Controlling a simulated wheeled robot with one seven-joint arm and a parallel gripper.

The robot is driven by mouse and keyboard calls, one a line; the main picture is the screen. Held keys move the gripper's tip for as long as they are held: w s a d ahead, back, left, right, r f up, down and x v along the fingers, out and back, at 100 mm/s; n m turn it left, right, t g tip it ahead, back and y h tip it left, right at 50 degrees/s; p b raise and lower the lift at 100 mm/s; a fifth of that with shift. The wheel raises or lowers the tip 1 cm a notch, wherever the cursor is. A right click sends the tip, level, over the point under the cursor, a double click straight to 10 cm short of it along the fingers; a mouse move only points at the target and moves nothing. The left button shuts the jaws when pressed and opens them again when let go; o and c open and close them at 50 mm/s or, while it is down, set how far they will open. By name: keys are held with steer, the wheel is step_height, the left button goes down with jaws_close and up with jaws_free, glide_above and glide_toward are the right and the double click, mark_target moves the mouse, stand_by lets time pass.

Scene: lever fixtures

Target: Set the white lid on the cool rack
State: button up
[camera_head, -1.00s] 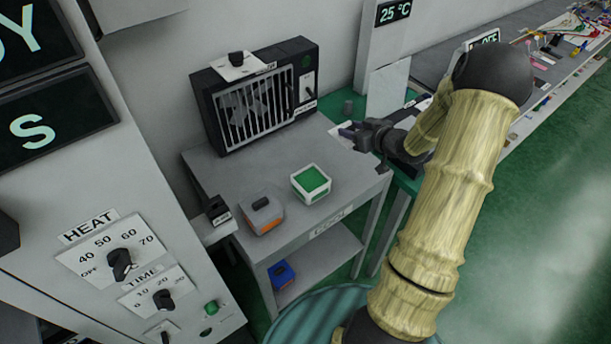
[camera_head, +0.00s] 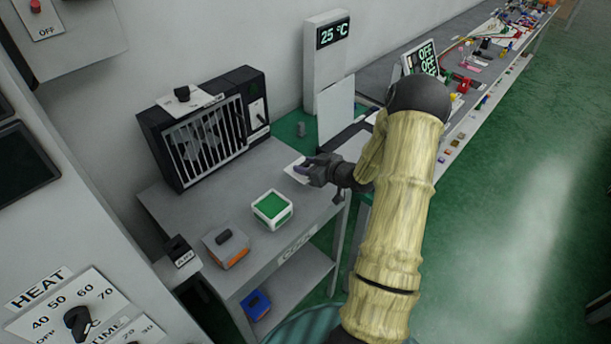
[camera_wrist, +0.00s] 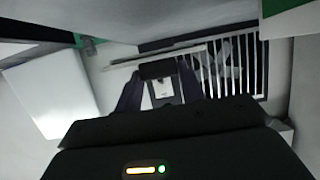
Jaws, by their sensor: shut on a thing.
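My gripper (camera_head: 304,172) is shut on a thin white lid (camera_head: 292,170) above the far right part of the grey rack. In the wrist view, a dark block (camera_wrist: 158,70) sits between my fingers, and a pale thin edge shows beyond it. Much of the lid is hidden by my gripper. The cool rack (camera_head: 190,212) is a grey table labelled COOL on its front edge, with a lower shelf. I cannot tell whether the lid touches its top.
A black fan box (camera_head: 160,150) with a white grille stands at the back left of the rack. A white box with a green top (camera_head: 271,207) and a grey-orange block (camera_head: 226,250) sit near the front. A blue block (camera_head: 256,305) is on the lower shelf. A white panel (camera_head: 336,110) stands behind my gripper.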

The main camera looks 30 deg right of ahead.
steer(key=shift+f, duration=0.1)
steer(key=shift+f, duration=2)
steer(key=shift+f, duration=0.2)
steer(key=o, duration=1)
steer(key=shift+r, duration=0.1)
steer(key=shift+c, duration=0.2)
steer(key=shift+r, duration=0.2)
steer(key=b+v, duration=0.1)
steer(key=v, duration=1.1)
